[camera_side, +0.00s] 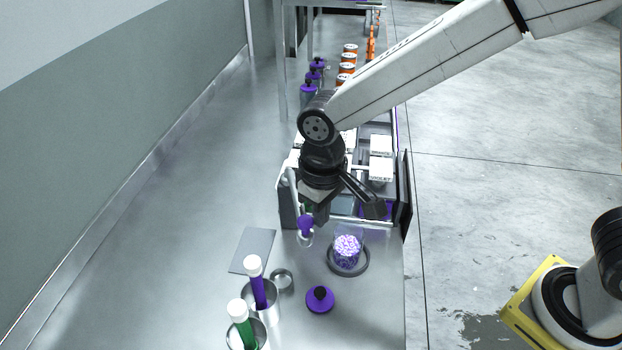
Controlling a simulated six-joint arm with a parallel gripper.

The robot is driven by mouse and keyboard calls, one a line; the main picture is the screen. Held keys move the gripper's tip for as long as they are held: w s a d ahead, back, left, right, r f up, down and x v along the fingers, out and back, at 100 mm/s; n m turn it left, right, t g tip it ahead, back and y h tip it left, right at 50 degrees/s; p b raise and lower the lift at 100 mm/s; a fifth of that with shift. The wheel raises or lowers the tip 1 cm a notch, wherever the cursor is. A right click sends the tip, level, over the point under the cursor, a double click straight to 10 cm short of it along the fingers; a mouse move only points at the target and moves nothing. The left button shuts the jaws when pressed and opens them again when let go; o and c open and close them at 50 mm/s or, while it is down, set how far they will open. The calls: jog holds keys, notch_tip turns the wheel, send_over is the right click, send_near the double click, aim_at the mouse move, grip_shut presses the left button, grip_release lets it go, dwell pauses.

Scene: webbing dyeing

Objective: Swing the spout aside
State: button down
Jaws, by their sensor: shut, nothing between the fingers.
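My gripper (321,214) points down over the front end of the dark-sided rack on the steel bench. Its fingers look closed, with nothing seen held. I cannot pick out the spout with certainty; the wrist and gripper cover much of this spot. A small purple-topped clear piece (305,228) is just below and left of the fingertips; I cannot tell if they touch. A clear jar of purple-white beads (347,250) stands on a dark round base (347,268), to the right of and nearer than the gripper.
Nearer are a purple lidded item (319,299), a small metal cup (281,280), and metal beakers holding white-capped purple (257,284) and green (241,322) tubes. A flat grey plate (252,250) lies left. The bench's left is clear.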

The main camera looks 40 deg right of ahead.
aim_at(298, 225)
jog(key=shift+a, duration=0.1)
jog(key=shift+w+a, duration=0.15)
jog(key=shift+a, duration=0.35)
jog(key=shift+w+a, duration=0.15)
jog(key=shift+a, duration=0.35)
jog(key=shift+w+a, duration=0.4)
jog(key=shift+a, duration=0.35)
jog(key=shift+r, duration=0.15)
jog(key=shift+s+d+r, duration=0.1)
jog(key=shift+d+r, duration=0.05)
jog(key=shift+r, duration=1)
jog(key=shift+s+d+r, duration=0.1)
jog(key=shift+r, duration=1)
jog(key=shift+s+d+r, duration=0.1)
jog(key=shift+d+r, duration=0.05)
jog(key=shift+r, duration=1)
